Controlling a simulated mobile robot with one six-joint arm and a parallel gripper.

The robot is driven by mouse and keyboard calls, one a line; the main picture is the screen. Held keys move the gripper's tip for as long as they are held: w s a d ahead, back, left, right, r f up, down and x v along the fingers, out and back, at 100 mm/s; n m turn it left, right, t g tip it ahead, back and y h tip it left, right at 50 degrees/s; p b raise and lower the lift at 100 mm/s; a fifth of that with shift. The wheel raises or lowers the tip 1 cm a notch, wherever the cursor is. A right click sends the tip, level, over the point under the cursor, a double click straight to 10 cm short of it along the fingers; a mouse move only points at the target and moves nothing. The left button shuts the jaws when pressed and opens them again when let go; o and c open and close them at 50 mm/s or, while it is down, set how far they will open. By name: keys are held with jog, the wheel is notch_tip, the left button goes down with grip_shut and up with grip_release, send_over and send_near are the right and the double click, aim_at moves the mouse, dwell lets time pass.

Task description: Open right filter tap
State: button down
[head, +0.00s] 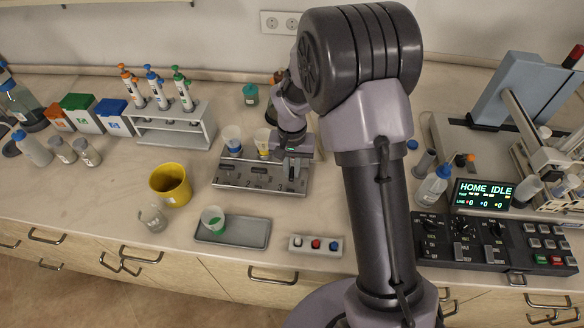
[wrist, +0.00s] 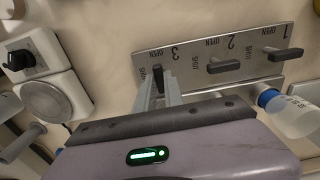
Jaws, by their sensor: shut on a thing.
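The filter manifold (head: 240,182) is a grey metal block with three numbered taps; its front also shows in the wrist view (wrist: 192,52). The right filter tap (wrist: 158,77), numbered 3, is a dark lever. My gripper (wrist: 160,90) is shut on this lever, and the fingers hide part of it. In the wrist view the lever runs up and down, with its upper end toward the OPEN mark. The levers of tap 2 (wrist: 225,66) and tap 1 (wrist: 284,54) lie sideways. In the head view my gripper (head: 294,172) is at the manifold's right end and covers tap 3.
Cups (head: 232,138) stand on the manifold. In front lie a tray (head: 252,234) with a green-bottomed cup and a button box (head: 315,246). A yellow beaker (head: 170,184) stands left. A control panel (head: 490,242) is at right. Counter between manifold and tray is clear.

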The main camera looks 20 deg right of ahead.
jog(key=c, duration=1.4)
grip_release()
jog(key=shift+c, duration=0.2)
notch_tip(320, 180, up, 18)
jog(key=p, duration=0.4)
jog(key=shift+f+p, duration=0.25)
jog(key=shift+p, duration=0.1)
notch_tip(320, 180, up, 8)
jog(key=p, duration=0.7)
send_over(292, 172)
jog(key=shift+s, duration=0.1)
